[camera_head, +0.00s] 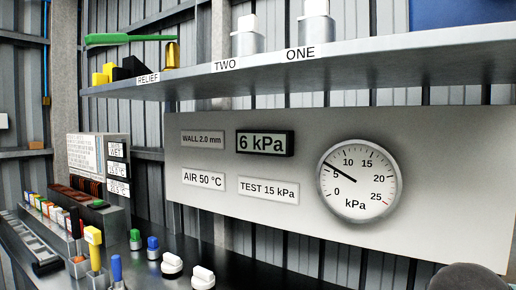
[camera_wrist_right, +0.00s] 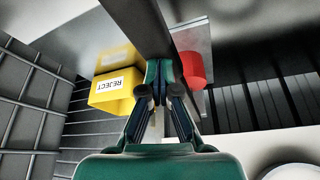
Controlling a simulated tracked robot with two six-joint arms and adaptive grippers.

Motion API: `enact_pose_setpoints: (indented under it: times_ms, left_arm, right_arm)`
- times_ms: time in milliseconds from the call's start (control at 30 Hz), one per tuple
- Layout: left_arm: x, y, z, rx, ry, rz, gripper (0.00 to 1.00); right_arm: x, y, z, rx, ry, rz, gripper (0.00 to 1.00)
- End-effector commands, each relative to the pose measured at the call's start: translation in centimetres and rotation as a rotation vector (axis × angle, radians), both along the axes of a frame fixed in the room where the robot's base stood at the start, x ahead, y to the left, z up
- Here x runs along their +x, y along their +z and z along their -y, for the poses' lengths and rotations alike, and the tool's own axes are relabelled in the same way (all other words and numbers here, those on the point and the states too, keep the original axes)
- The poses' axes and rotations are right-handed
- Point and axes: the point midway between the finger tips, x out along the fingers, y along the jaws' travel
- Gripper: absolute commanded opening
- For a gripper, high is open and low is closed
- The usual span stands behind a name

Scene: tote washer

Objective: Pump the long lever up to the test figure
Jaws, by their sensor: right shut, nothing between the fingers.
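In the head view a grey panel (camera_head: 300,220) carries a round gauge (camera_head: 360,180) whose needle points just above 5 kPa. The digital display (camera_head: 265,143) reads 6 kPa. A label (camera_head: 268,189) reads TEST 15 kPa. In the right wrist view my right gripper (camera_wrist_right: 161,75) is shut and empty. A dark grey bar (camera_wrist_right: 135,22) runs from the top edge down to the fingertips; I cannot tell whether it is the long lever or whether the fingers touch it. A red cylinder (camera_wrist_right: 193,70) shows just right of the fingertips. My left gripper is not in view.
In the right wrist view a yellow REJECT box (camera_wrist_right: 115,95) stands left of the fingers, near a wire-mesh side (camera_wrist_right: 30,95). In the head view a shelf (camera_head: 330,63) holds two white-topped items over ONE and TWO labels. Coloured knobs and handles crowd the lower left bench.

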Motion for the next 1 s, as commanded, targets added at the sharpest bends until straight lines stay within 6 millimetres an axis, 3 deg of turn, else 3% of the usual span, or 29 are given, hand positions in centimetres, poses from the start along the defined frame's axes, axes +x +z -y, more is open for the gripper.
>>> enact_pose_setpoints:
  times_ms: [267,1000]
  left_arm:
    - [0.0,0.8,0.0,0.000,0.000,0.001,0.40]
    - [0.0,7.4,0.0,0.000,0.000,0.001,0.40]
  right_arm:
    - [0.0,0.8,0.0,-0.001,0.000,0.000,0.00]
    - [0.0,8.3,0.0,0.000,0.000,-0.001,0.00]
